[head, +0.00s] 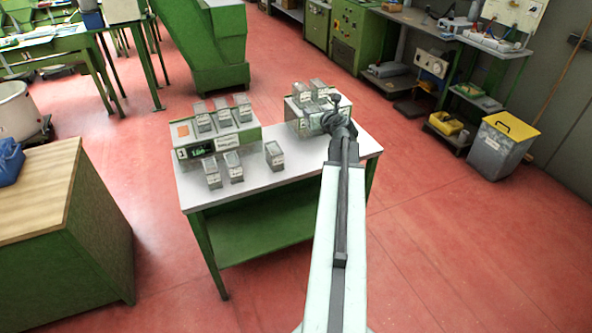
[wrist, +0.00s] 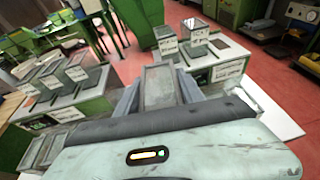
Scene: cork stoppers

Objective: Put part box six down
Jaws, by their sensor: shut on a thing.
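My gripper (wrist: 158,92) is shut on a small grey box (wrist: 160,85) with a pale rim, seen from above in the wrist view. I cannot read a number on it. In the head view my gripper (head: 338,113) is at the right station (head: 298,117) on the white-topped table (head: 258,176), and the arm hides much of the held box there. In the wrist view the right station (wrist: 231,68) lies just beyond the box, with two labelled boxes (wrist: 166,41) on top and a dark bare square (wrist: 218,44) beside them. I cannot tell whether the held box touches anything.
The left station (head: 248,133) carries three similar boxes (head: 223,114). Two boxes (head: 233,167) stand in front of it and another box (head: 274,155) stands alone to the right. The table's front right top is clear. A wooden-topped cabinet (head: 40,190) stands at left.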

